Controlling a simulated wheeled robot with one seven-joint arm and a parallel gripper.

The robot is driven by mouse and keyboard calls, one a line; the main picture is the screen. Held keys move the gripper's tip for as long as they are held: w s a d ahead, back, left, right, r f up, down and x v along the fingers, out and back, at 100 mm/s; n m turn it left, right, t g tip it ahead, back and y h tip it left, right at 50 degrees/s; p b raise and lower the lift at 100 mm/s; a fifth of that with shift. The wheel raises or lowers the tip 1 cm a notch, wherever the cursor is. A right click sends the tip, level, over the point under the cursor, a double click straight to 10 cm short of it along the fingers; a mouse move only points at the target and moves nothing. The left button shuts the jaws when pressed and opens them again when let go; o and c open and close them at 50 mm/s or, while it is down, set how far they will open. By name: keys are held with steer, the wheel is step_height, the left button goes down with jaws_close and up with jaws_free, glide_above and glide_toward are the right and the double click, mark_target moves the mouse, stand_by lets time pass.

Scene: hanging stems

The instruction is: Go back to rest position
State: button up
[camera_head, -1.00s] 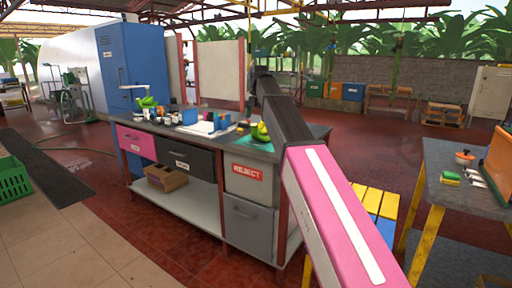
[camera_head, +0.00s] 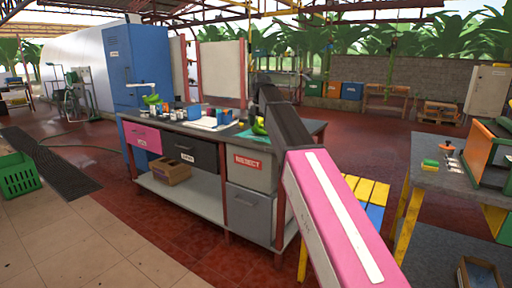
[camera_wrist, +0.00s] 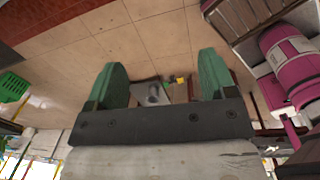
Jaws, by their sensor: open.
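My gripper (camera_wrist: 160,88) shows in the wrist view with its two green fingers wide apart and nothing between them. Tiled floor lies beyond the fingers. In the head view my pink and dark arm reaches out over the right end of the grey workbench (camera_head: 205,190), and it hides the gripper there. Green bananas (camera_head: 258,127) lie on the green mat at the bench's right end, partly behind my arm. More green bananas (camera_head: 152,100) are at the bench's left end.
A grey table with yellow legs (camera_head: 410,210) stands at the right. A yellow-slatted stool (camera_head: 368,192) is beside my arm. A green crate (camera_head: 18,175) is on the floor at far left. A blue cabinet (camera_head: 140,65) stands behind the bench. The tiled floor at front left is clear.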

steer(key=s+d+f+m, duration=0.3)
steer(key=s+f+m, duration=0.15)
steer(key=f, duration=0.45)
steer(key=s+d+f+m, duration=0.3)
steer(key=d+f+m, duration=0.15)
steer(key=f, duration=0.45)
steer(key=s+d+f+m, duration=0.25)
steer(key=f+m, duration=0.25)
steer(key=f, duration=0.4)
steer(key=s+d+f+m, duration=0.3)
steer(key=s+f+m, duration=0.4)
steer(key=s+f, duration=0.2)
steer(key=s+d+f+m, duration=0.4)
steer(key=s+f+m, duration=0.3)
steer(key=s+f, duration=0.2)
steer(key=shift+d+h, duration=0.3)
